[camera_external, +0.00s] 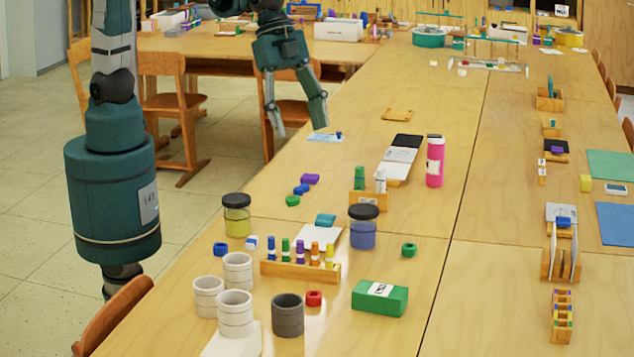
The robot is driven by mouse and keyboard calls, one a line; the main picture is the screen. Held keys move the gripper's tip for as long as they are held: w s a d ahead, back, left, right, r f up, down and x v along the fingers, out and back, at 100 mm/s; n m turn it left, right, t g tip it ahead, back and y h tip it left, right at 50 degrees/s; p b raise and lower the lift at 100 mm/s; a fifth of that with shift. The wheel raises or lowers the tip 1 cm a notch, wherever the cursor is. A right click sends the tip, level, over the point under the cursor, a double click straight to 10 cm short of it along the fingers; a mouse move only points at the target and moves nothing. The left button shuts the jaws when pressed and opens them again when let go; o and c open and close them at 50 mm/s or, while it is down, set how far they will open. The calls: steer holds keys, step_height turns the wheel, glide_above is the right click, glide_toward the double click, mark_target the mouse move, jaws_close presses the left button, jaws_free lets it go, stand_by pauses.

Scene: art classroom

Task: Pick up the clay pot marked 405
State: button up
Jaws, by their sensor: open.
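Near the front left of the long table (385,230), three pale ribbed clay pots stand close together: a back one (238,270), a left one (207,297) and a front one (234,316). A dark grey pot (287,316) stands upright just right of them. I cannot read the number 405 on any pot. My gripper (298,127) is open and empty, fingers pointing down, at the table's left edge farther back. It is well away from the pots.
A wooden rack of coloured markers (300,270), a yellow jar (237,215), a blue jar (363,228) and a green box (380,298) stand around the pots. A pink bottle (435,162) stands farther back. Table space right of the green box is clear.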

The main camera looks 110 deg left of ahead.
steer(key=w+d+f+m+g, duration=0.1)
steer(key=w+d+f+m, duration=0.2)
steer(key=d, duration=0.4)
steer(key=w+d+f, duration=0.2)
steer(key=d+f, duration=0.4)
steer(key=d, duration=0.1)
steer(key=m+g+h+b, duration=0.1)
steer(key=m+g, duration=0.1)
steer(key=m, duration=0.1)
glide_toward(288, 332)
steer(key=a+r, duration=0.2)
steer(key=shift+s+a+f, duration=0.15)
steer(key=shift+s+a, duration=0.05)
steer(key=shift+s, duration=0.15)
steer(key=shift+x, duration=1.3)
steer(key=shift+f, duration=0.1)
steer(key=shift+b+x, duration=0.9)
steer(key=shift+x, duration=1.6)
steer(key=shift+d, duration=0.2)
